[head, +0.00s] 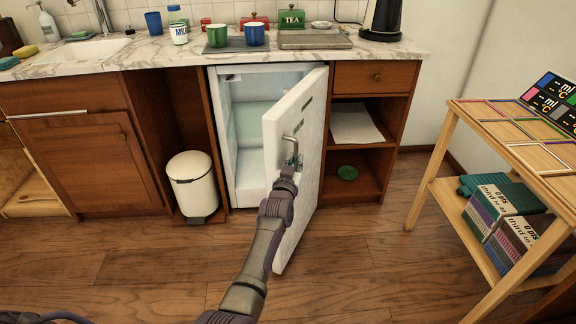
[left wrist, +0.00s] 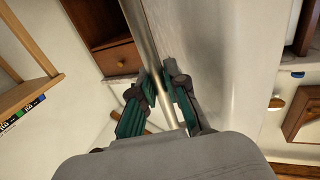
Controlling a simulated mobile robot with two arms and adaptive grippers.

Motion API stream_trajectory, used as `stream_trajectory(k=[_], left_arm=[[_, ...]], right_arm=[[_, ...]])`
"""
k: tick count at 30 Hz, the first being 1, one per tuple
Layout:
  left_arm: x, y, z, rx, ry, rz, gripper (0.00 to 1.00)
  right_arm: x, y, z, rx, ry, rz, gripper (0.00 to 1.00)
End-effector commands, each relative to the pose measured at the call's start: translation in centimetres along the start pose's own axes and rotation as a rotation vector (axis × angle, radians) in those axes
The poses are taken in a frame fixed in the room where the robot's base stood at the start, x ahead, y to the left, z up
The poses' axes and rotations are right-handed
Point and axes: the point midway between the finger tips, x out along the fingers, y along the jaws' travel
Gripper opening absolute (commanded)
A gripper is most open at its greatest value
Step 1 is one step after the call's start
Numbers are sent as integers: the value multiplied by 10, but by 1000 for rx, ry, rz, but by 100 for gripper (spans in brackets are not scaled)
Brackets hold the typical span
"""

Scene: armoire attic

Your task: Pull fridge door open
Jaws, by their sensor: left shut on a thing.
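The white fridge door (head: 310,160) stands partly open, swung out toward me from the white fridge (head: 244,178) under the counter. The fridge's pale inside shows to the left of the door and looks empty. My left gripper (head: 291,161) is shut on the metal door handle (head: 291,139). In the left wrist view the two fingers of the left gripper (left wrist: 160,82) close around the handle bar (left wrist: 145,35), beside the white door face (left wrist: 215,45). My right gripper is in neither view.
A white bin (head: 193,183) stands left of the fridge. Open shelves with a drawer (head: 372,77) are right of it. A wooden rack (head: 434,172) with boxes stands farther right. Mugs and a kettle (head: 383,18) are on the counter. The wooden floor before the door is clear.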

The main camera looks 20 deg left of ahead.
Motion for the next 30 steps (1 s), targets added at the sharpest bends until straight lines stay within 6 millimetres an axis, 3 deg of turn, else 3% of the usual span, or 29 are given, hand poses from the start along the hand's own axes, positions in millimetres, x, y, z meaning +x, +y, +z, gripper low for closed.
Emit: stream_trajectory(k=[11,12,16,17,26,30], left_arm=[[2,2,-5,0,8,-1,0],[2,1,-5,0,9,-1,16],[2,1,-4,0,7,-1,38],[2,1,-4,0,7,0,39],[0,1,-2,0,3,0,39],[-13,2,0,0,2,0,39]], right_arm=[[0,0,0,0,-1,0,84],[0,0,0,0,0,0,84],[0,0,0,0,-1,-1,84],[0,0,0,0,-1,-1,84],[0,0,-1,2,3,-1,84],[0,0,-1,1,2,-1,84]])
